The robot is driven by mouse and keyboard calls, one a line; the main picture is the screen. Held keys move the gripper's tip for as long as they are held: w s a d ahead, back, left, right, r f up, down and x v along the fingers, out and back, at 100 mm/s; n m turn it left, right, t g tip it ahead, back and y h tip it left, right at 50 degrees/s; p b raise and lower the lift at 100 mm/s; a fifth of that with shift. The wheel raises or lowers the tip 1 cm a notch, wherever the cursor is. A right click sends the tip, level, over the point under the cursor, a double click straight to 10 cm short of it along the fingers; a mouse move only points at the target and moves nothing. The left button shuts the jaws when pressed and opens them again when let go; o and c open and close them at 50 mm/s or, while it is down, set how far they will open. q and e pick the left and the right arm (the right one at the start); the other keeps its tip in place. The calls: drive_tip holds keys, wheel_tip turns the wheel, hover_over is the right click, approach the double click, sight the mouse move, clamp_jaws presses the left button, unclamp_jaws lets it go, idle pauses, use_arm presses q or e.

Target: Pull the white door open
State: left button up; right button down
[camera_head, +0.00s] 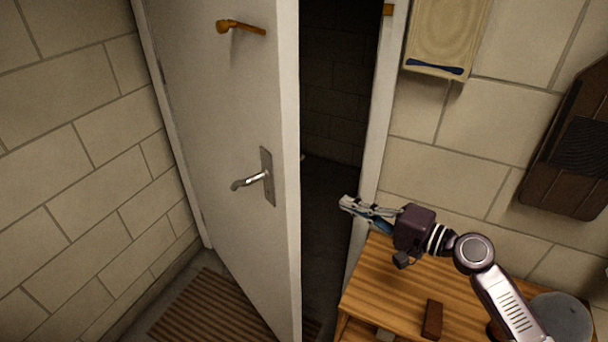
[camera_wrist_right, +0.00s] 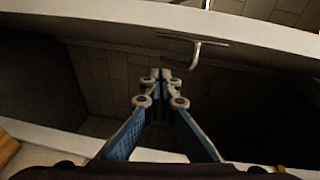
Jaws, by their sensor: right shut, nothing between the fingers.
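The white door (camera_head: 225,110) stands partly open, with a dark gap between its free edge and the frame at right. Its silver lever handle (camera_head: 253,179) is on the face turned toward me. My right gripper (camera_head: 346,205) is in front of the right door post, to the right of the door edge, touching neither the handle nor anything else that I can make out. In the right wrist view my right gripper (camera_wrist_right: 160,76) is shut and empty. Beyond it the white door (camera_wrist_right: 235,35) shows as a band with a handle (camera_wrist_right: 193,46). My left gripper is out of view.
A wooden table (camera_head: 385,285) with a small brown block (camera_head: 432,320) stands below my right arm. An orange-brown hook (camera_head: 240,27) sits high on the door. A brown slatted mat (camera_head: 215,310) lies on the floor. Block walls close in the left side.

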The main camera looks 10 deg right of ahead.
wheel_tip(320, 180, up, 5)
drive_tip(key=y, duration=0.1)
drive_tip(key=w+a+p, duration=0.5)
drive_tip(key=a, duration=0.5)
drive_tip(key=shift+w+m+t+p, duration=0.4)
drive_tip(key=shift+s, duration=0.1)
